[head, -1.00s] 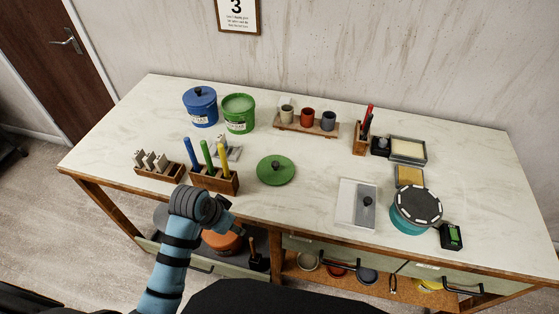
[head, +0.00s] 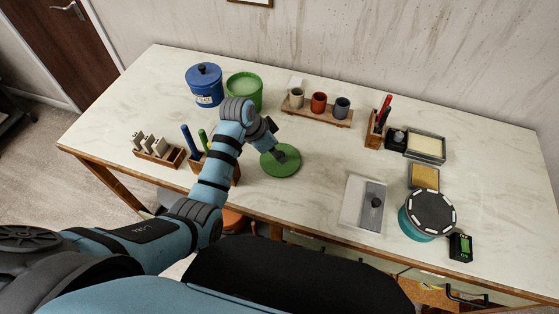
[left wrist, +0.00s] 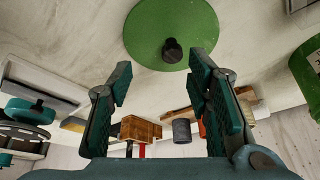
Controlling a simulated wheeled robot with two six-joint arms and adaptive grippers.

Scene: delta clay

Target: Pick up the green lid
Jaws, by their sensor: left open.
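The green lid (head: 274,166) lies flat on the table, a round disc with a dark knob on top. It also shows in the left wrist view (left wrist: 150,30), with its knob (left wrist: 172,50) facing the camera. My left gripper (head: 282,152) is over the lid, near the knob, which it partly hides in the head view. In the left wrist view the two teal fingers of the left gripper (left wrist: 158,85) are spread apart with nothing between them. The lid and knob lie beyond the fingertips. My right gripper is not in view.
The open green tub (head: 245,90) and the lidded blue tub (head: 204,86) stand behind. A wooden rack with three cups (head: 318,112) is behind the lid. A wooden holder with coloured tools (head: 192,158) is partly hidden by my left arm.

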